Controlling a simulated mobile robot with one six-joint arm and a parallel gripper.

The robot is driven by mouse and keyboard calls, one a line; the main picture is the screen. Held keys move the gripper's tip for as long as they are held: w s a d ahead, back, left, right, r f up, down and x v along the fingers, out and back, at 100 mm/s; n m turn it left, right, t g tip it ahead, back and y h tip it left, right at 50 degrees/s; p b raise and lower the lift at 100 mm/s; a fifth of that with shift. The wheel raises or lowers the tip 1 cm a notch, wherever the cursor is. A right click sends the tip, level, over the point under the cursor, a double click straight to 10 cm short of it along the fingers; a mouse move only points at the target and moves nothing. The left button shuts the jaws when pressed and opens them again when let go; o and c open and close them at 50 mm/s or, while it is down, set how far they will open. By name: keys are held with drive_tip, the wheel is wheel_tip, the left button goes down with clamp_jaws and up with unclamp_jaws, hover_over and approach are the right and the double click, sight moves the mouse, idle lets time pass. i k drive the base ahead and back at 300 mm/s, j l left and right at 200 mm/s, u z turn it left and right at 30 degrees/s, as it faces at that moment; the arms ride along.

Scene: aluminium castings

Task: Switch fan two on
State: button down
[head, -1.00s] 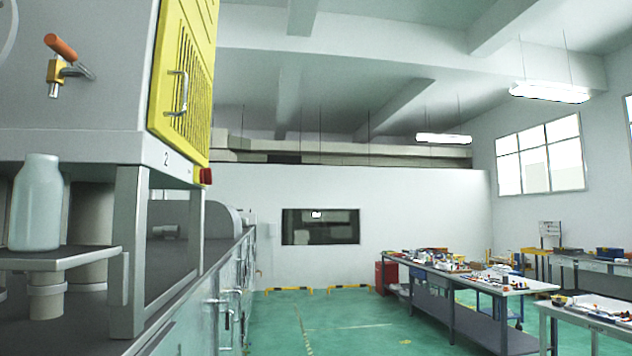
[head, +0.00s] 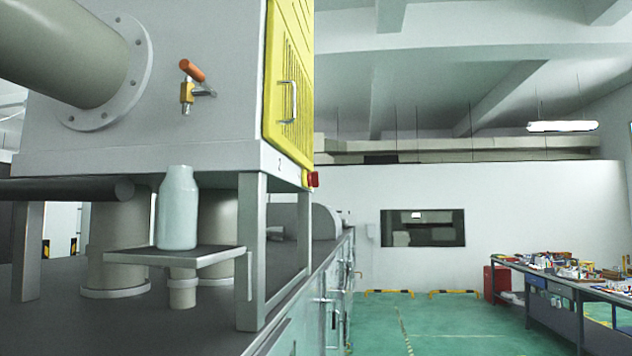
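A large grey fan housing (head: 225,120) stands on legs at the left in the head view. It has a yellow louvred panel (head: 300,75) with a metal handle, and a small "2" is marked on its lower edge. A red button or knob (head: 313,179) sits at the housing's lower right corner. A brass valve with an orange handle (head: 192,72) is on the housing's front face. I cannot tell which part is the fan's switch. My gripper is not in view.
A pale bottle (head: 178,210) stands on a small shelf (head: 150,257) below the valve. A wide pipe (head: 60,45) joins the housing at upper left. A cluttered workbench (head: 555,285) is at the right. Green floor (head: 450,335) lies open between.

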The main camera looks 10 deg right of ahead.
sight(313, 176)
drive_tip(key=i+l+u, duration=0.5)
drive_tip(key=i+l, duration=0.15)
drive_tip(key=i+l+u, duration=0.2)
drive_tip(key=l, duration=0.25)
drive_tip(key=i+l+u, duration=0.25)
drive_tip(key=l, duration=0.2)
drive_tip(key=i, duration=0.05)
